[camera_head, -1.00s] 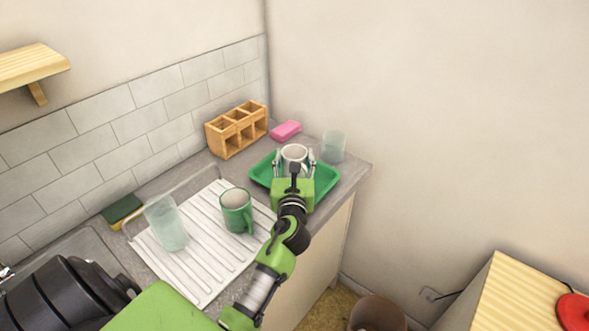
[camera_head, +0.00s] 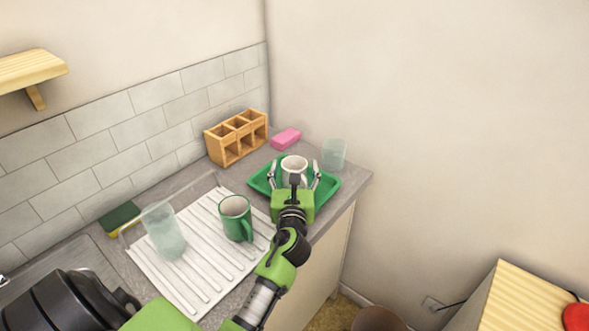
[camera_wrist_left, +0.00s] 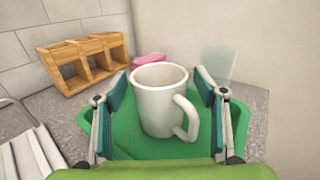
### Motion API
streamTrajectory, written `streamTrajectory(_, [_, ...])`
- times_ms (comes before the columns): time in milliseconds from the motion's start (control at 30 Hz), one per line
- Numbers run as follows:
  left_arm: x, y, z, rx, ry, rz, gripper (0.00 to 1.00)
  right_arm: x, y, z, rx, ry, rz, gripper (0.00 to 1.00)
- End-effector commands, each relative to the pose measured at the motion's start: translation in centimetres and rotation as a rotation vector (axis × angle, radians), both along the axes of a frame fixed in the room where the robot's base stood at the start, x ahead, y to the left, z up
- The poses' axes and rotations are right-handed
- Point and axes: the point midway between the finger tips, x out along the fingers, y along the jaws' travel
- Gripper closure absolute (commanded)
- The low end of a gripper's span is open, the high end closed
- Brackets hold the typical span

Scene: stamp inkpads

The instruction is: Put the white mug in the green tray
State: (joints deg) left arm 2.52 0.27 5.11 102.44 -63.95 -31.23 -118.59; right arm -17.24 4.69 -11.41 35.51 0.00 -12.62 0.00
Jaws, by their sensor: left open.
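The white mug (camera_head: 294,166) stands upright in the green tray (camera_head: 326,187), near the counter's far corner. In the left wrist view the mug (camera_wrist_left: 158,100) sits on the floor of the tray (camera_wrist_left: 120,141), its handle pointing right and towards the camera. My left gripper (camera_head: 295,174) is open, with one finger on each side of the mug. In the left wrist view a gap shows between the mug and each finger (camera_wrist_left: 160,90). The mug's lower part is hidden by the gripper in the head view. My right gripper is not in view.
A green mug (camera_head: 235,217) and a clear glass (camera_head: 164,232) stand on the white drainboard (camera_head: 196,278). Another glass (camera_head: 333,154) stands behind the tray's right side. A wooden rack (camera_head: 236,138), a pink sponge (camera_head: 286,139) and a green-yellow sponge (camera_head: 120,217) lie along the wall.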

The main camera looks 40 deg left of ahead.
Motion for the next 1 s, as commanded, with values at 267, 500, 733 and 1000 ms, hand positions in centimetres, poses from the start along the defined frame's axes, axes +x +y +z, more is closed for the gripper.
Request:
streamTrajectory(267, [-3.9,-2.6,-0.1,-0.001,0.000,-0.002,0.35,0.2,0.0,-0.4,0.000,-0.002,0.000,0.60])
streamTrajectory(500, [-8.0,-5.2,-0.1,-0.001,0.000,0.000,0.35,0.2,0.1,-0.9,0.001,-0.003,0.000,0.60])
streamTrajectory(733, [-9.9,-6.4,0.0,-0.001,-0.001,0.000,0.35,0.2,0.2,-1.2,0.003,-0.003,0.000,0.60])
streamTrajectory(1000, [-10.1,-6.5,0.1,0.000,-0.001,0.001,0.35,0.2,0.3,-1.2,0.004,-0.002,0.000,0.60])
